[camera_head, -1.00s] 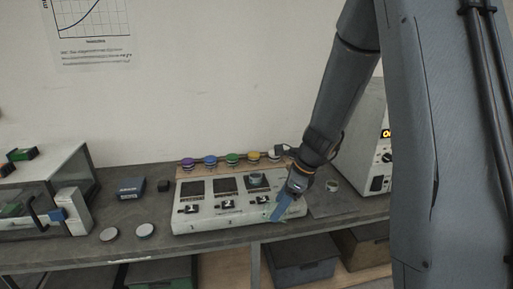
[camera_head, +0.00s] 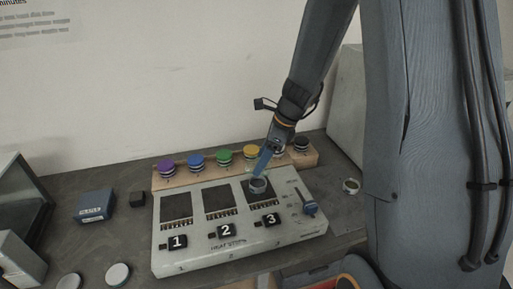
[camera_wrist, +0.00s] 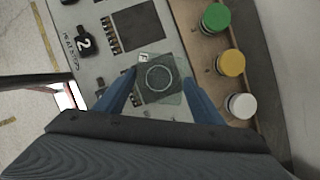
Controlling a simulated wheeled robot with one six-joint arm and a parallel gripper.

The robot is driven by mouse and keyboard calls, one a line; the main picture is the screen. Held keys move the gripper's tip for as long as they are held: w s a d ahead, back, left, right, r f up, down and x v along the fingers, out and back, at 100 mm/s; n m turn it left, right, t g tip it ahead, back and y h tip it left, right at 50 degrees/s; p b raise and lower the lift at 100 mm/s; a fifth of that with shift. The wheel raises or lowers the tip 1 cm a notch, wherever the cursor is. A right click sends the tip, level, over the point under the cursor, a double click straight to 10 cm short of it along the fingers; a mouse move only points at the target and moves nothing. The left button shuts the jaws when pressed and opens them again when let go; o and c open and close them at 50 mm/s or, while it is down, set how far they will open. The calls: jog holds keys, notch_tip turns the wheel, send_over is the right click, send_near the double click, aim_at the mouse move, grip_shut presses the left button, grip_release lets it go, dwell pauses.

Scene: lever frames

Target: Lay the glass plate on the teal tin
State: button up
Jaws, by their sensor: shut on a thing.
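My gripper (camera_head: 259,172) points down over the third pad of the heat station, its blue fingers shut on the glass plate. In the wrist view, the clear, faintly green glass plate (camera_wrist: 174,94) spans between the fingertips (camera_wrist: 160,88). The round tin (camera_wrist: 160,78) shows through the plate as a ring, roughly centred under it.
The heat station (camera_head: 240,240) has three dark pads, numbered tags and a slider (camera_head: 310,208). Behind it a wooden rack (camera_head: 215,172) holds several coloured-lid jars. Another small round tin (camera_head: 350,186) stands at right. A blue box (camera_head: 95,205) lies at left.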

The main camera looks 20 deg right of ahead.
jog(key=shift+w+f, duration=0.1)
jog(key=shift+w, duration=0.05)
notch_tip(320, 180, down, 3)
jog(key=b, duration=0.4)
jog(key=shift+f, duration=0.2)
jog(key=shift+f+b, duration=0.65)
jog(key=shift+f, duration=0.3)
jog(key=shift+f, duration=0.6)
dwell(1.3)
jog(key=o, duration=1.2)
jog(key=shift+o, duration=0.2)
jog(key=shift+p, duration=0.35)
